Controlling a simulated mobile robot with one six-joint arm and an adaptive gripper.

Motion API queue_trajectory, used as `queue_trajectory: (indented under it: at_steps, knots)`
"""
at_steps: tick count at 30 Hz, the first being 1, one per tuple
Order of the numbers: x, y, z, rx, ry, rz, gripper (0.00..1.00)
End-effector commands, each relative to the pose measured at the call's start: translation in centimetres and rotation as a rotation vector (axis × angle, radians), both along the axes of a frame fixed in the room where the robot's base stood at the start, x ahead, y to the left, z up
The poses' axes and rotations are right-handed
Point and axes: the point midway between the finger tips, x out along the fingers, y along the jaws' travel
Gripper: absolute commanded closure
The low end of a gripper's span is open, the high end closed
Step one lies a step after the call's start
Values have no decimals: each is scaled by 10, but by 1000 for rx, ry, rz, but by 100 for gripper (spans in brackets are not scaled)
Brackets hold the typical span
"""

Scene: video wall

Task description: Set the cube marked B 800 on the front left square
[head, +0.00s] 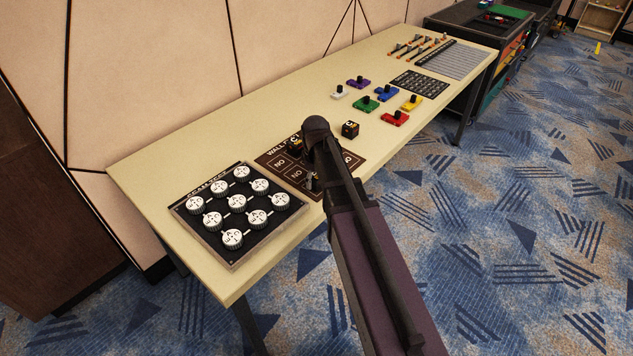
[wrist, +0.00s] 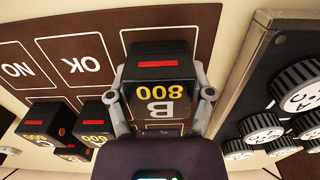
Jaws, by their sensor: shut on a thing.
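The cube marked B 800 (wrist: 160,92) is black with yellow print and a red bar on one face. My gripper (wrist: 160,82) is shut on it, with one grey finger at each side. In the wrist view the cube is over the brown mat (wrist: 205,22), at the dial-panel end. A white square outline (wrist: 172,32) shows just beyond the cube. I cannot tell whether the cube touches the mat. In the head view my gripper (head: 313,183) is low over the front of the mat (head: 268,158), and my arm hides much of the mat.
Other black cubes (wrist: 45,122) stand beside the held one in the wrist view. One dark cube (head: 350,129) stands right of the mat. A dial panel (head: 236,212) lies close on the left. Coloured blocks (head: 388,93) and small tools (head: 415,46) are farther along the table.

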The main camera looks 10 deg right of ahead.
Motion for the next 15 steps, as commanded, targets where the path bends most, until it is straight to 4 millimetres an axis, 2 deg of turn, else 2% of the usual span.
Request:
queue_trajectory:
  at_steps: [11,12,14,15]
  knots:
    - [0,0,-4,0,0,0,82]
    - [0,0,-3,0,0,0,24]
    - [0,0,-2,0,0,0,6]
    - [0,0,-2,0,0,0,0]
